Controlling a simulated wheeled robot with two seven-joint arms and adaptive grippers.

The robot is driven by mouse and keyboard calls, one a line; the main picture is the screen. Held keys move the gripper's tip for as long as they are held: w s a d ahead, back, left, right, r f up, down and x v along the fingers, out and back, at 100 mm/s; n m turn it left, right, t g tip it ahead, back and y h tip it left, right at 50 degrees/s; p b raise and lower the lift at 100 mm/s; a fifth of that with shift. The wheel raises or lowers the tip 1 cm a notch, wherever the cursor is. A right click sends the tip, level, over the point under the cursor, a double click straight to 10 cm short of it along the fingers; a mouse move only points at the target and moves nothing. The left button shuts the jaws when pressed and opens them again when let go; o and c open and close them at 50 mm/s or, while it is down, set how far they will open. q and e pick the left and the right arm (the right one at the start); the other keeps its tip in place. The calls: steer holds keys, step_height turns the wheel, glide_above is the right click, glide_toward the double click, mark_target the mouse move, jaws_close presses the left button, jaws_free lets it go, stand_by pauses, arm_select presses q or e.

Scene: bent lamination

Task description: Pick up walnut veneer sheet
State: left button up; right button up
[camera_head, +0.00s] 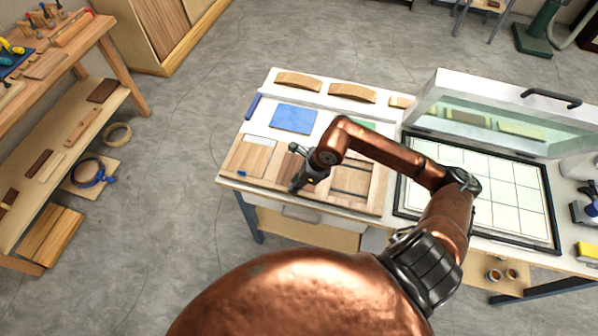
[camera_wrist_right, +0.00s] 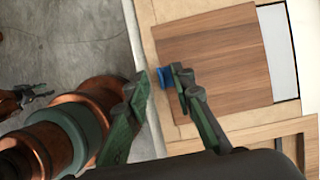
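Contact cannot be told. In the head view the right gripper (camera_head: 297,187) is at the tray's front, partly hidden by its own wrist. My left gripper (camera_wrist_right: 32,95) shows small at the wrist view's left edge, fingers apart.
A blue sheet (camera_head: 293,118) and curved wooden pieces (camera_head: 298,82) lie farther back. A press with a raised glass lid (camera_head: 500,120) stands right. A workbench (camera_head: 75,130) is at far left.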

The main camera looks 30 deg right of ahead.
steer(key=shift+f, duration=0.2)
steer(key=shift+c, duration=0.7)
jaws_close()
steer(key=shift+r, duration=0.15)
